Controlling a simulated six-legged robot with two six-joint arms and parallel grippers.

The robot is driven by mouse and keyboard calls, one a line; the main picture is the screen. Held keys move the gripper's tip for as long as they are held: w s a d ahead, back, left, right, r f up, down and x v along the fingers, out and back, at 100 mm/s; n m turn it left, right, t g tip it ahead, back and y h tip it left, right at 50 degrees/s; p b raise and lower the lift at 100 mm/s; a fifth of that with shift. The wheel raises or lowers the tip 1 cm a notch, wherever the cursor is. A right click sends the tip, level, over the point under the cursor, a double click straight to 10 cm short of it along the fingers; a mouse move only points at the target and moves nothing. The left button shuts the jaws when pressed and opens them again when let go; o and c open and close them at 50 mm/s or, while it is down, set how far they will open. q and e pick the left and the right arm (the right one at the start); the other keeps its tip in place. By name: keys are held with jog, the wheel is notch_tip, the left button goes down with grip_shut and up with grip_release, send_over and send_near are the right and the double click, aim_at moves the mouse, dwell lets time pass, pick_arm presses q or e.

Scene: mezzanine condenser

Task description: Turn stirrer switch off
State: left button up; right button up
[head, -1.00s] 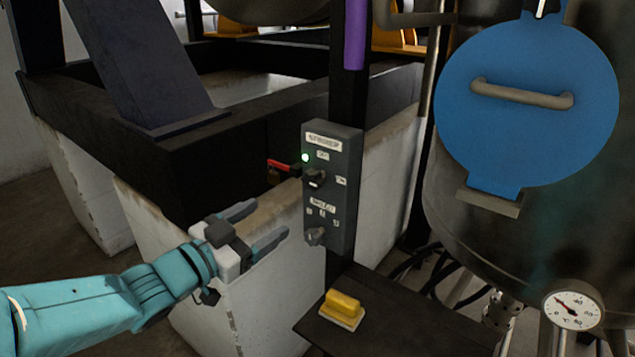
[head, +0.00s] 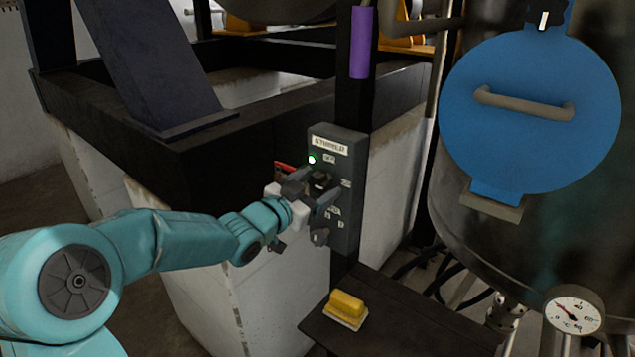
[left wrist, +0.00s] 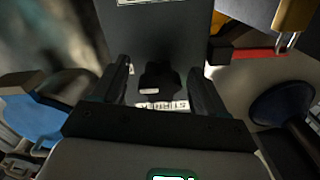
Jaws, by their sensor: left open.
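The grey control panel (head: 347,200) has a label reading STIRRER at its top and a lit green lamp (head: 312,159) below it. The black stirrer switch (head: 320,181) sits under the lamp, partly hidden by my left gripper (head: 312,187). In the left wrist view the dark knob (left wrist: 158,78), with a white mark, lies between the two open fingers of my left gripper (left wrist: 160,72). Gaps show on both sides, so the fingers appear not to touch it. A second, lower knob (head: 320,236) is below the gripper. My right gripper is not in view.
A red lever (head: 284,168) is close behind the gripper, left of the panel. The blue round hatch (head: 530,110) and a dial gauge (head: 574,311) are on the tank at right.

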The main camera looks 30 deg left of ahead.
pick_arm(q)
jog(key=shift+w, duration=0.25)
jog(key=c, duration=1)
jog(key=shift+o, duration=0.2)
jog(key=shift+n, duration=0.3)
jog(key=n, duration=0.3)
jog(key=shift+d, duration=0.1)
jog(key=n, duration=0.4)
jog(key=shift+d+n, duration=0.1)
jog(key=shift+n, duration=0.2)
jog(key=n+p, duration=0.1)
jog(key=n, duration=0.3)
jog(key=shift+d+r+n, duration=0.1)
jog(key=shift+n, duration=0.2)
jog(key=n+p, duration=0.1)
jog(key=n, duration=0.3)
jog(key=shift+n+p, duration=0.3)
jog(key=shift+n, duration=0.1)
